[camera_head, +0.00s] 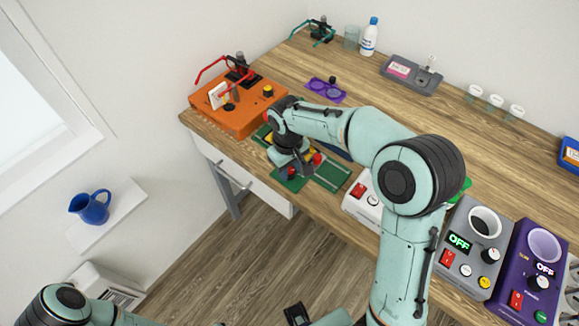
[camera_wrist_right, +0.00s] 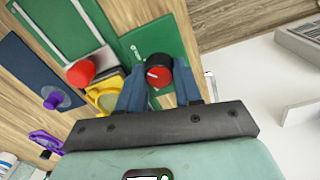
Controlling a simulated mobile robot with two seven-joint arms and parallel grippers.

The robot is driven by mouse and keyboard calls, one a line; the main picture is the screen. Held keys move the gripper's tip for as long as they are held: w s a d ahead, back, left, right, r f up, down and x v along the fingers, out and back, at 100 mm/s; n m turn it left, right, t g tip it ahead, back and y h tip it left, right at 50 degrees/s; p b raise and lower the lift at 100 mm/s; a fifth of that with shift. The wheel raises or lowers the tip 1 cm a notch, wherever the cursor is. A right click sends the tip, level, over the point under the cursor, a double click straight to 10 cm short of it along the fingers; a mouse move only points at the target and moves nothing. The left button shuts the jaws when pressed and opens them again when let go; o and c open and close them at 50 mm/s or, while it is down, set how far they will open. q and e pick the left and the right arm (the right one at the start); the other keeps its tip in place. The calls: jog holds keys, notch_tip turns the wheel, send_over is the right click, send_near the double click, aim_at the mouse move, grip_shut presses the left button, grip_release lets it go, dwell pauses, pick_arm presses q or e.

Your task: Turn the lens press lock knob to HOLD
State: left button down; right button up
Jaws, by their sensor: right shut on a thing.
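The lock knob (camera_wrist_right: 158,62) is round and black with a red face, on a green plate (camera_wrist_right: 150,38) with small white lettering too small to read. My right gripper (camera_wrist_right: 160,84) has its two blue fingers on either side of the knob and is shut on it. In the head view this gripper (camera_head: 292,170) is at the front edge of the green boards, with a bit of red between its fingers. A red ball (camera_wrist_right: 80,73) and a yellow part (camera_wrist_right: 103,98) are beside it. My left arm is at the bottom left; its gripper cannot be made out clearly.
An orange unit (camera_head: 245,118) stands left of my right gripper. White (camera_head: 364,204), grey (camera_head: 475,235) and purple (camera_head: 525,275) boxes with switches stand to the right. A purple holder (camera_head: 325,91) lies behind. The middle back of the wooden table is mostly clear.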

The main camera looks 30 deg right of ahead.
jog(key=o, duration=1)
jog(key=shift+o, duration=0.2)
